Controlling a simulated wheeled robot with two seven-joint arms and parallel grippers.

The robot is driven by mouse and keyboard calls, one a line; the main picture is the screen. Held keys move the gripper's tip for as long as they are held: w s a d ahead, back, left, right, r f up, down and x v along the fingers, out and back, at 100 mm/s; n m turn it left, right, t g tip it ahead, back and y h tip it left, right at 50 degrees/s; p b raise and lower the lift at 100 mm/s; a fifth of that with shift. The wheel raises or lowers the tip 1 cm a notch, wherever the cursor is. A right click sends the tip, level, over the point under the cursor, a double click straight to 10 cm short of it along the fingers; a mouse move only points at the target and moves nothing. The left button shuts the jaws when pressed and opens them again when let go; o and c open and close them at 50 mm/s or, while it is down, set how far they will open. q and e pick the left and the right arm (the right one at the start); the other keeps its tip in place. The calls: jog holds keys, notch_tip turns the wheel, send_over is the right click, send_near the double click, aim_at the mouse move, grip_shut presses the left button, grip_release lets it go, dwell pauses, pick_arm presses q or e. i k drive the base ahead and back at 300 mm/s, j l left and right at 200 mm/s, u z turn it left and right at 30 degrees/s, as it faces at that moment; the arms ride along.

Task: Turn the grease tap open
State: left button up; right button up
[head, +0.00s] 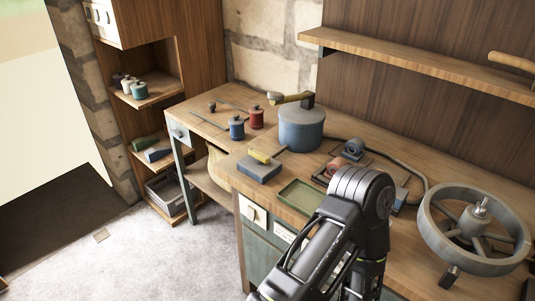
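I cannot single out the grease tap with certainty. A blue-grey lidded drum (301,130) stands on the bench, with a dark block on its lid. A spoked grey wheel (430,231) lies at the right with a metal hub fitting (480,210) rising from its middle. A black arm of mine (362,190) bends up in front of the bench and covers part of it. No gripper shows clearly. A small dark piece (449,277) sits by the wheel's near rim; I cannot tell what it is.
A blue block (259,170) with a yellow piece on it and a green tray (299,195) lie near the bench's front edge. Blue (236,128) and red (257,117) canisters stand left of the drum. A hose (405,166) curves behind my arm. A shelf (420,63) overhangs the back.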

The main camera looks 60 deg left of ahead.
aim_at(260, 157)
jog(key=u, duration=2.1)
